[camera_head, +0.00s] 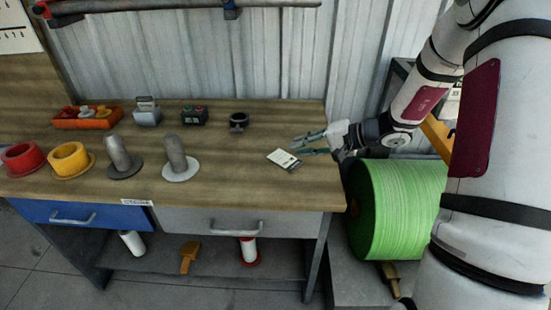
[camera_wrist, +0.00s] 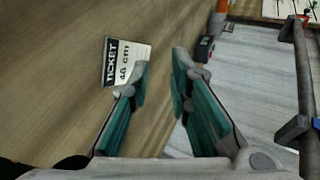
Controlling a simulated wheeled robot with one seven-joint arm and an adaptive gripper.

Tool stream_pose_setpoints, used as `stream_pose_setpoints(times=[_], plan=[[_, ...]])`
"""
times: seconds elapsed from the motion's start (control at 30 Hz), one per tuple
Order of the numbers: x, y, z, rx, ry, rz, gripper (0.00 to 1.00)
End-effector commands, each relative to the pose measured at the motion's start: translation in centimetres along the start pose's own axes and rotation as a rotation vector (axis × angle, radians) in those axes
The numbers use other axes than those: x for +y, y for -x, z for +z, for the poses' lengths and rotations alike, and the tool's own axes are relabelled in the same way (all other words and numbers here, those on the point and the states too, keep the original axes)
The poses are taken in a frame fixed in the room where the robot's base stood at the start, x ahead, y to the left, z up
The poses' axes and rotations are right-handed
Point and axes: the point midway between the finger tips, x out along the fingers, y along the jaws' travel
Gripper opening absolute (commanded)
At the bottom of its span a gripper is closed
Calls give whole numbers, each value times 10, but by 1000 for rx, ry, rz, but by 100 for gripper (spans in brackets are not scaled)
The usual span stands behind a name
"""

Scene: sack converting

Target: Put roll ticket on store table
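The roll ticket (camera_head: 284,159), a small white card with a dark band, lies flat on the wooden table (camera_head: 240,190) near its right end. In the wrist view the ticket (camera_wrist: 126,62) reads "TICKET 46 cm". My gripper (camera_head: 312,143) is just right of the ticket and close above the table. In the wrist view its two teal fingers (camera_wrist: 160,75) are spread apart with nothing between them. The ticket lies beside the left finger, which partly overlaps its lower edge. I cannot tell whether they touch.
A large green roll (camera_head: 400,210) stands right of the table. Grey spindles (camera_head: 176,150), yellow (camera_head: 69,158) and red (camera_head: 22,158) rings, an orange tray (camera_head: 88,123) and small devices occupy the table's left and middle. A corrugated wall (camera_head: 290,60) is behind. The front right tabletop is clear.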

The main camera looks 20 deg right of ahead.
Motion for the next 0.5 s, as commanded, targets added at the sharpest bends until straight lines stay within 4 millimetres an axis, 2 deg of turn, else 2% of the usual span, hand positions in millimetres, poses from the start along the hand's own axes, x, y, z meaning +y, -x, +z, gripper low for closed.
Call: stream_pose_setpoints(times=[0.07,0.5], plan=[[-3,3,0,1,1,0,18],[-51,56,1,1,3,0,18]])
